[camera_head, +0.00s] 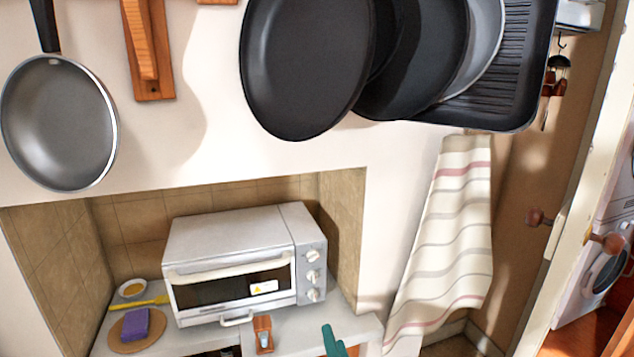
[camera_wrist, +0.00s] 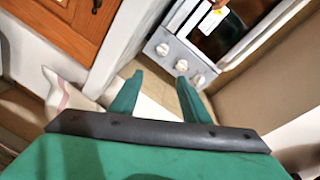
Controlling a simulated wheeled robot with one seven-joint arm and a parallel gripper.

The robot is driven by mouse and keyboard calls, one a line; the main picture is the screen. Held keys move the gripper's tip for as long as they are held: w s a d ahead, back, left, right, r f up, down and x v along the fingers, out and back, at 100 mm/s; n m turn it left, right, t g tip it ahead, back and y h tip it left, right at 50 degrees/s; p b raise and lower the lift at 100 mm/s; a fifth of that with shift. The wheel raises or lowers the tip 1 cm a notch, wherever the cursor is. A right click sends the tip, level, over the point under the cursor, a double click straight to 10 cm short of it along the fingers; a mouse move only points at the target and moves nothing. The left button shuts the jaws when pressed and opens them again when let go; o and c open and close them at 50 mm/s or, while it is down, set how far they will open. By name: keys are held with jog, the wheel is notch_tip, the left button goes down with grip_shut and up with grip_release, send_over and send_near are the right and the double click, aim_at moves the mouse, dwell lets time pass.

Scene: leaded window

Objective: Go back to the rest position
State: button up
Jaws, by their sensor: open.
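My gripper (camera_wrist: 158,90) shows in the wrist view with two green fingers set apart and nothing between them. In the head view only a green tip of my gripper (camera_head: 334,341) shows at the bottom edge, in front of the counter and to the right of the oven. A white toaster oven (camera_head: 245,262) stands in a tiled alcove. Its knobs (camera_wrist: 180,64) show just beyond my fingertips in the wrist view; I cannot tell the exact gap.
The counter (camera_head: 365,328) holds a purple sponge (camera_head: 134,324) on a round board and a small wooden item (camera_head: 263,334). Pans (camera_head: 305,70) hang above. A striped towel (camera_head: 445,240) hangs at right, beside a door edge (camera_head: 575,190). A wooden cabinet (camera_wrist: 75,25) is at upper left in the wrist view.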

jog(key=s+f+n+g+h, duration=0.1)
jog(key=s+f+n+h, duration=0.1)
jog(key=s+f, duration=0.7)
jog(key=s+f+n+h, duration=0.1)
jog(key=s+f, duration=0.5)
jog(key=s, duration=0.5)
jog(key=s+a+r+n, duration=0.1)
jog(key=s+a+n, duration=0.1)
jog(key=s, duration=1)
jog(key=s+a+r+n, duration=0.1)
jog(key=s+n, duration=0.4)
jog(key=s, duration=0.7)
jog(key=shift+s+a+r+g, duration=0.3)
jog(key=shift+a, duration=0.45)
